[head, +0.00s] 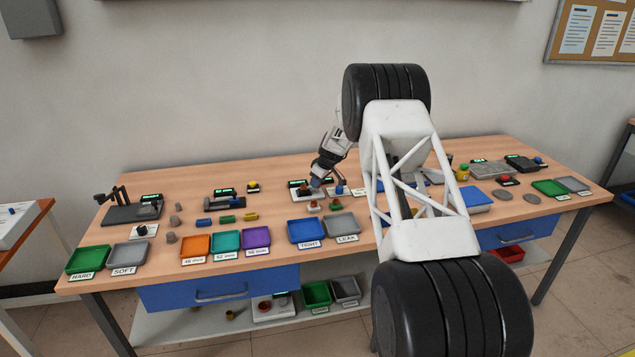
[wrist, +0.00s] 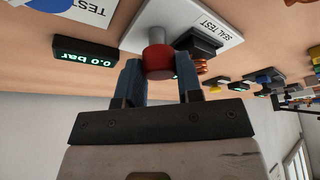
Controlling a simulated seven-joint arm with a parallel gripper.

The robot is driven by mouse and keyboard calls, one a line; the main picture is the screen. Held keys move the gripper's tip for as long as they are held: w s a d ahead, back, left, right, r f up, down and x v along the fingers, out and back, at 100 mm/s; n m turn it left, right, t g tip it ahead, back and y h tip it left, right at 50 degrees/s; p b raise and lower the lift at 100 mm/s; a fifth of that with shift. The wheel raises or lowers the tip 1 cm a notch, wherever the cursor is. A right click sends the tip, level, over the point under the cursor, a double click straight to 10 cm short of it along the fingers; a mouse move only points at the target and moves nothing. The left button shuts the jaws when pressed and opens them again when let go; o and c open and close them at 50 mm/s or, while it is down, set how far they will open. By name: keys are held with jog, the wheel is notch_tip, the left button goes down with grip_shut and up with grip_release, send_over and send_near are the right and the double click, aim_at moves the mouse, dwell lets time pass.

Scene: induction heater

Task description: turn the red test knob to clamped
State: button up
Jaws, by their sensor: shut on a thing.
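The red test knob (wrist: 157,58) shows large in the wrist view, at the edge of a white plate (wrist: 138,38) labelled SEAL TEST. My gripper (wrist: 160,70) has its two blue-grey fingers on either side of the knob and is shut on it. In the head view my gripper (head: 318,181) reaches down over the seal test station near the middle of the bench, and I cannot make out the knob there. A black display (wrist: 84,52) beside the plate reads 0.0 bar. The knob's turn marking cannot be made out.
A dark block and copper-coloured rings (wrist: 201,66) lie close to the knob. On the wooden bench (head: 150,180), the blue TIGHT tray (head: 306,231) and grey LEAK tray (head: 342,225) stand in front of the station. Several other stations and trays line both sides.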

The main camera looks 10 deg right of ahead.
dwell(0.4)
jog(key=o, duration=0.9)
jog(key=shift+r, duration=0.1)
jog(key=shift+v, duration=3.8)
